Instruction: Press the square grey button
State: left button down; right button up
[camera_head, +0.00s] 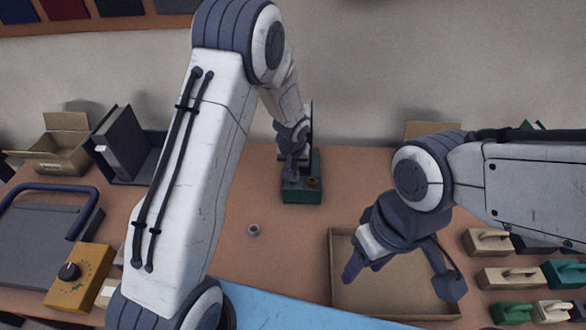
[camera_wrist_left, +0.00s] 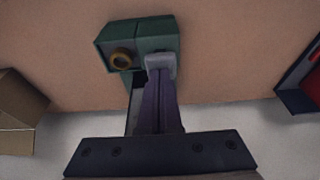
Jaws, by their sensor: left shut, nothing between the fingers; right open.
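A green box (camera_head: 303,195) stands on the table at the back middle; it also shows in the left wrist view (camera_wrist_left: 150,35). A brass ring (camera_wrist_left: 122,59) sits on its face. Beside the ring is the square grey button (camera_wrist_left: 160,62). My left gripper (camera_wrist_left: 159,76) is shut and empty, its tips right at the button; whether they touch it I cannot tell. In the head view the left gripper (camera_head: 292,178) hides the button. My right gripper (camera_head: 402,280) is open and empty above a cardboard tray (camera_head: 340,246).
A small grey ring-shaped part (camera_head: 253,230) lies on the table. An orange box with a black knob (camera_head: 78,280) is at the left, near a grey board with a blue handle (camera_head: 45,230). Several handled blocks (camera_head: 488,242) stand at the right. A blue mat (camera_head: 265,308) lies in front.

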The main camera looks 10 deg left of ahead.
pick_arm(q)
notch_tip(320, 180, down, 3)
jog(key=shift+r+b, duration=0.2)
jog(key=shift+b, duration=1.05)
jog(key=shift+s+r, duration=0.1)
notch_tip(320, 180, up, 4)
jog(key=p, duration=0.3)
jog(key=shift+r, duration=0.15)
jog(key=b+v, duration=0.1)
jog(key=v, duration=0.9)
